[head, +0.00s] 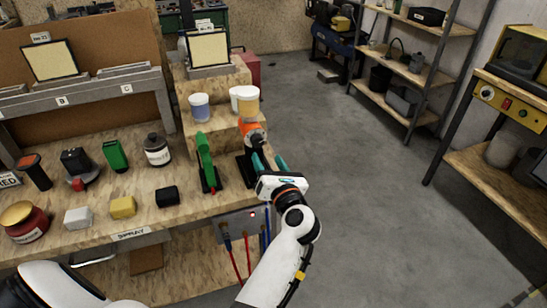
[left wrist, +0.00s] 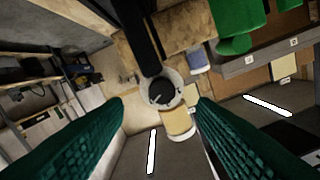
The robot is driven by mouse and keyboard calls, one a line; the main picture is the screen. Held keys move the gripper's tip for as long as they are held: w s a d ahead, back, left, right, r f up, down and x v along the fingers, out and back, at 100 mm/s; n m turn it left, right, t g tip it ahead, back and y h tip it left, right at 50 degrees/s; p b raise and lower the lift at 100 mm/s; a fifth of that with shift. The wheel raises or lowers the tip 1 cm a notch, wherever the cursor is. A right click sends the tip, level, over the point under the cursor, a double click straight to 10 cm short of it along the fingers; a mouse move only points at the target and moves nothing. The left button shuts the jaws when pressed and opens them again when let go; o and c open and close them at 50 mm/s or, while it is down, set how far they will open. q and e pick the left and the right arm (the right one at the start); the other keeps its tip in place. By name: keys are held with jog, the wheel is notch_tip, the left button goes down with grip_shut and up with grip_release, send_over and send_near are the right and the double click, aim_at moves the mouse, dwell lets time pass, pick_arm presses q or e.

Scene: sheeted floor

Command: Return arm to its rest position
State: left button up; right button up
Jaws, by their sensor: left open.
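My left gripper (head: 268,161) is at the right end of the workbench in the head view, its teal fingers pointing away from me. It is open and empty. In the left wrist view the same gripper (left wrist: 162,101) shows its two fingers wide apart, with nothing held between them. An orange and black tool (head: 251,132) stands on the bench just beyond the fingertips; its lower part is partly hidden. My right gripper is not in view.
A green tool (head: 206,160) stands left of the gripper on the wooden bench (head: 140,208). Tubs, including a blue and white one (head: 199,107), stand on a wooden step behind. Shelves (head: 413,77) are at right. Open grey floor (head: 400,220) lies between.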

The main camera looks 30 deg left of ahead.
pick_arm(q)
jog(key=w+d+f+m+t+h, duration=0.1)
jog(key=d+f+m+t+h, duration=0.25)
jog(key=f+m, duration=0.55)
jog(key=d+f+m+t+h, duration=0.2)
jog(key=d+f+m+h, duration=0.15)
jog(key=f+m, duration=0.5)
jog(key=s+d+f+m+g+h, duration=0.1)
jog(key=s+d+f+m+h, duration=0.1)
jog(key=s+f+m, duration=0.4)
jog(key=s+d+f+m+g+h, duration=0.1)
jog(key=d+f+m+g+h, duration=0.2)
jog(key=f, duration=0.5)
jog(key=s+f+m+h, duration=0.2)
jog(key=s+f+m, duration=0.25)
jog(key=f, duration=0.35)
jog(key=s+f+m+g+h, duration=0.1)
jog(key=s+f+m+g, duration=0.55)
jog(key=s+f, duration=0.65)
jog(key=s+a+f+m+g, duration=0.2)
jog(key=s, duration=0.5)
jog(key=s+a+f+m+g, duration=0.1)
jog(key=s+a+f+m, duration=0.1)
jog(key=s, duration=0.6)
jog(key=s+a+f+m+g+y, duration=0.1)
jog(key=s+a+f+m+g, duration=0.1)
jog(key=s, duration=0.5)
jog(key=shift+s+a+f+g, duration=0.2)
jog(key=shift+f+g, duration=0.05)
jog(key=shift+g, duration=0.05)
